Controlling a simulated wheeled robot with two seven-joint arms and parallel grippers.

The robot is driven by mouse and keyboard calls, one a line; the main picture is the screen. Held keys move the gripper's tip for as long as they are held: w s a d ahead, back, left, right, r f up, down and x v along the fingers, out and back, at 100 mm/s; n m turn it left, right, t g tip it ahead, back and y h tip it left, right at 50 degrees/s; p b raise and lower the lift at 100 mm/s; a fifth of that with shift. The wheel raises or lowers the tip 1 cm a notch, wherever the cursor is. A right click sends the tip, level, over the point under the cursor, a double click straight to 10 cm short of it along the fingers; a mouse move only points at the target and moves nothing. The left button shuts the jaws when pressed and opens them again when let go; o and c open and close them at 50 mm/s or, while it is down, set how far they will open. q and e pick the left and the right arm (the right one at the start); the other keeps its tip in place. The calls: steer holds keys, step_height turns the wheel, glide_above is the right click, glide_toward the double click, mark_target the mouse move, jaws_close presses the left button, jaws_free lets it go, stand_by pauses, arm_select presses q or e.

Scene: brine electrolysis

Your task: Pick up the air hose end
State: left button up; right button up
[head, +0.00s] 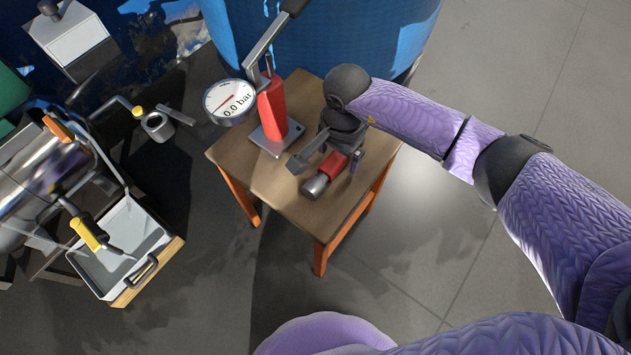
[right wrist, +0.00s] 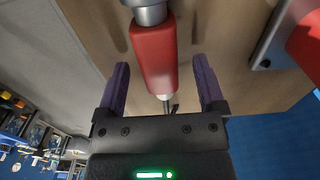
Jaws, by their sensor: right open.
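The air hose end (head: 316,186) lies on the wooden stool, with a red grip and a grey metal tip. It also shows in the right wrist view as a red sleeve (right wrist: 153,55) with a grey collar at the top of the picture. My right gripper (head: 328,160) is over it, pointing down. In the right wrist view its two purple fingers (right wrist: 162,68) are open, one on each side of the red sleeve, with gaps visible. The gripper partly hides the hose end in the head view. My left gripper is not in view.
A red hand pump (head: 273,108) with a lever and a gauge (head: 230,101) reading 0.0 bar stands on the stool (head: 310,218), close behind the hose end. A blue barrel (head: 320,40) is behind. A grey tray (head: 120,245) and metal vessel (head: 40,175) are left. Floor at right is clear.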

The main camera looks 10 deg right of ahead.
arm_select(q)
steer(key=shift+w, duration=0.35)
arm_select(e)
steer(key=shift+f, duration=0.1)
jaws_close()
